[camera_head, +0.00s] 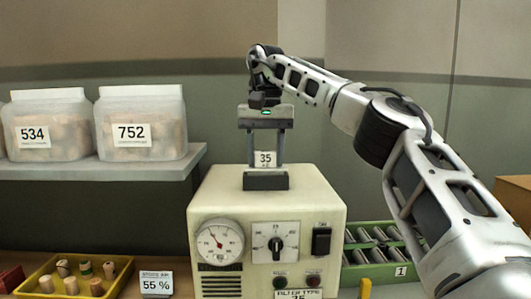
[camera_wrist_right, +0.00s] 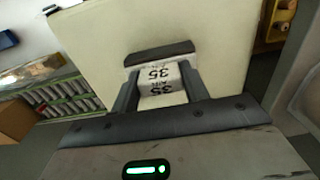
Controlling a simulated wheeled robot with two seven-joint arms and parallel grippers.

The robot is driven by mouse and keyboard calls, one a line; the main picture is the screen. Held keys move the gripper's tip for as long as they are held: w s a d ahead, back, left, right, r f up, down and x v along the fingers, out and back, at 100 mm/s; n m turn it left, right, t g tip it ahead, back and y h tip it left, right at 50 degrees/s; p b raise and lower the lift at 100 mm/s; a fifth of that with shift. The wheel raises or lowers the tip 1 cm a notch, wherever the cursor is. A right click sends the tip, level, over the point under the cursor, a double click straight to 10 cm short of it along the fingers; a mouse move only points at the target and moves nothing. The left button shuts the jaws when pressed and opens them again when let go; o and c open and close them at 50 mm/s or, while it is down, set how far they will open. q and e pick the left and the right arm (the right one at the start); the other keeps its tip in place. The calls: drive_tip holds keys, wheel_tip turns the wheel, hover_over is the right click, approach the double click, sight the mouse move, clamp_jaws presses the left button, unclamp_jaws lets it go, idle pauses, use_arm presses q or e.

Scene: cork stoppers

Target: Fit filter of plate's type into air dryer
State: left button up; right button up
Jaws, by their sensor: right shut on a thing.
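The air dryer (camera_head: 225,200) is a cream box with a gauge, a dial and a switch on its front. Its plate (camera_head: 300,293) at the lower front edge reads filter type 35. A dark raised socket (camera_head: 266,181) sits on its top. My right gripper (camera_head: 266,160) points down over the socket, shut on a pale filter (camera_head: 265,158) marked 35. In the right wrist view the filter (camera_wrist_right: 160,82) shows between the fingers, against the dark socket (camera_wrist_right: 158,52). I cannot tell whether its lower end is inside the socket. My left gripper is not in view.
A green tray (camera_head: 345,272) with several grey cylinders and a tag 1 stands right of the dryer. A yellow tray (camera_head: 22,291) of corks and a 55 % card (camera_head: 156,284) are at left. Jars marked 534 (camera_head: 52,112) and 752 (camera_head: 172,108) stand on a shelf (camera_head: 120,168).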

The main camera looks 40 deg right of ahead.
drive_tip(key=shift+f, duration=0.4)
drive_tip(key=o, duration=1)
drive_tip(key=shift+o, duration=0.2)
wheel_tip(320, 180, up, 5)
drive_tip(key=shift+r+p, duration=0.1)
drive_tip(key=shift+p, duration=0.5)
drive_tip(key=shift+a+r, duration=0.1)
drive_tip(key=shift+r, duration=1.1)
